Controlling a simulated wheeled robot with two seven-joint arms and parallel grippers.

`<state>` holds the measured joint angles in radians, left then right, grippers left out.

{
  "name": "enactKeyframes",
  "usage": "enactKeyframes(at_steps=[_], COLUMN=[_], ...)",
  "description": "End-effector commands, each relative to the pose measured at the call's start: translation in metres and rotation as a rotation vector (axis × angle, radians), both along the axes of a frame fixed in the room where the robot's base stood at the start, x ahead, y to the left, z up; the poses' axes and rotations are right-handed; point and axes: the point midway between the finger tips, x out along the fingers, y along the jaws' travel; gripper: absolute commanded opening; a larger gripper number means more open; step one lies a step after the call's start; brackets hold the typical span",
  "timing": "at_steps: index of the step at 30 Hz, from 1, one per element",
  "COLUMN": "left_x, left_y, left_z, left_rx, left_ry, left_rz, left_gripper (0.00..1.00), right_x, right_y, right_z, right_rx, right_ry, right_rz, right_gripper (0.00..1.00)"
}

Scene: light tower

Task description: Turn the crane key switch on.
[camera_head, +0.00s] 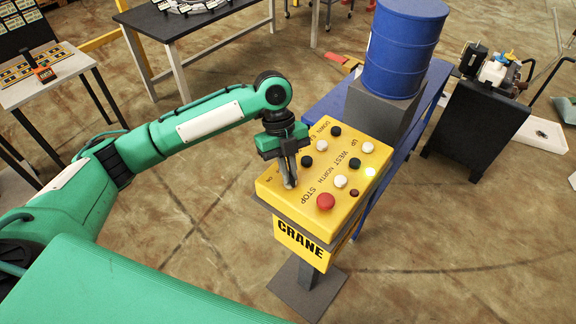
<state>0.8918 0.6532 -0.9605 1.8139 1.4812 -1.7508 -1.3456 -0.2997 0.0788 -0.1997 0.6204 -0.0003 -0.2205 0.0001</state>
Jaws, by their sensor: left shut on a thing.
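The yellow crane control box (300,206) stands on a grey post, with "CRANE" on its front and black, white and red buttons on top. My left gripper (290,182) points down at the left part of the panel, beside the "ON" marking. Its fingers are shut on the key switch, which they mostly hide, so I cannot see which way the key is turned. My right gripper is not in view.
A blue barrel (404,45) sits on a grey block behind the box, by a blue bench (327,104). A dark cabinet (474,131) with machine parts stands at the right. Tables are at the back left. The floor in front is clear.

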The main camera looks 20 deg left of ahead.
Motion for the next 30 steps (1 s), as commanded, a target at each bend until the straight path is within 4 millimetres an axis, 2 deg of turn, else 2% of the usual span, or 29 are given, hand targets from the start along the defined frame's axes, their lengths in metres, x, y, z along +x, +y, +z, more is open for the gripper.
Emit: enactKeyframes(at_steps=[8,22,24,26,30], left_x=[0.0008,0.0007,0.0007,0.0007,0.0006], left_y=[-0.0007,-0.0007,-0.0007,-0.0007,-0.0006], left_z=[0.0007,0.0004,0.0004,0.0004,0.0003], left_rx=[0.0,0.0,0.0,0.0,0.0], left_ry=[-0.001,-0.002,-0.002,-0.002,-0.001], left_rz=[-0.081,-0.095,-0.095,-0.095,-0.094], left_gripper=[0.0,0.0,0.17,0.29,0.29], right_x=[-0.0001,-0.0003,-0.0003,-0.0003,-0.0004], right_y=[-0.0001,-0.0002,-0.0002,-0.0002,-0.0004], right_z=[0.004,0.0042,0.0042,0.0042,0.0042], right_rx=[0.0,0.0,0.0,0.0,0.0], right_ry=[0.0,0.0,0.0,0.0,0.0], right_rz=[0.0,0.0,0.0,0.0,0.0], right_gripper=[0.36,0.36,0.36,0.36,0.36])
